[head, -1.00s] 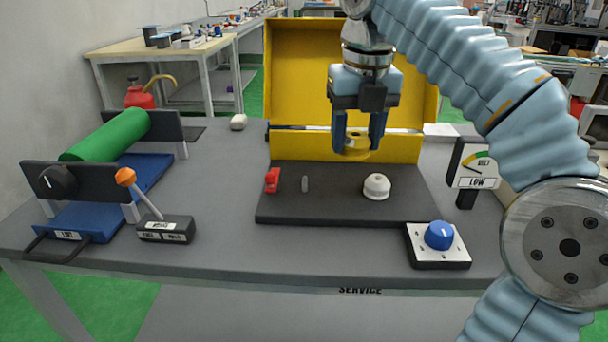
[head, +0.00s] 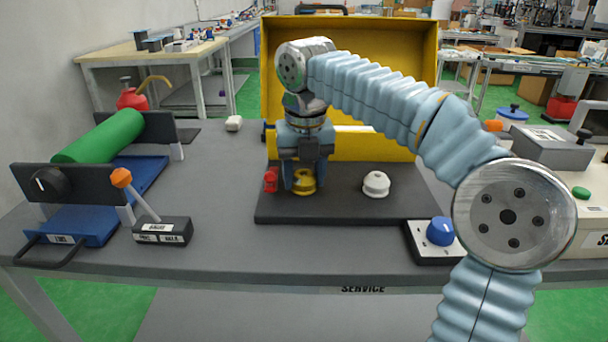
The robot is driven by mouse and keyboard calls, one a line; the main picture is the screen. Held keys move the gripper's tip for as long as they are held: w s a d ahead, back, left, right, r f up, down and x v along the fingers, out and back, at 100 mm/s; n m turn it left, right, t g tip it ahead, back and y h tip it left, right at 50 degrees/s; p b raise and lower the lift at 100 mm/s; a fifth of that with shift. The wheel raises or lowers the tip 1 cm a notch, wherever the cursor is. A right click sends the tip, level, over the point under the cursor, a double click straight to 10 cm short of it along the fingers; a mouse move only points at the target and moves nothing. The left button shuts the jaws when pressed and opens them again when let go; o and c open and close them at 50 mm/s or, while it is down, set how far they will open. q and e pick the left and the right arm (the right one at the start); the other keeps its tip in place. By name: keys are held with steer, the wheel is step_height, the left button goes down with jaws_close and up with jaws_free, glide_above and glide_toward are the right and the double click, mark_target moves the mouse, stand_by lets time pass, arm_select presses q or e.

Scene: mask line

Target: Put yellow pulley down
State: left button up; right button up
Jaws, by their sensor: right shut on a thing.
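The yellow pulley (head: 304,181) is between the fingertips of my right gripper (head: 303,178), which is shut on it. The pulley is low at the left part of the dark base plate (head: 335,209), where a small grey peg stood in the earlier view; the peg is hidden now. I cannot tell whether the pulley touches the plate. A white pulley (head: 376,184) sits on the plate to the right. A small red part (head: 270,179) stands just left of the gripper. My left gripper is not in view.
The yellow open housing (head: 427,75) stands behind the plate. A blue knob box (head: 440,232) is at the front right. A green roller (head: 100,136) and an orange-tipped lever box (head: 162,232) are at the left. The grey table between them is clear.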

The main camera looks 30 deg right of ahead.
mark_target(305, 179)
steer(key=shift+f, duration=0.1)
steer(key=o, duration=0.8)
steer(key=shift+c, duration=0.2)
step_height(305, 179, up, 12)
steer(key=s+p, duration=0.1)
steer(key=p, duration=0.2)
steer(key=shift+s+a, duration=0.2)
steer(key=shift+a, duration=0.05)
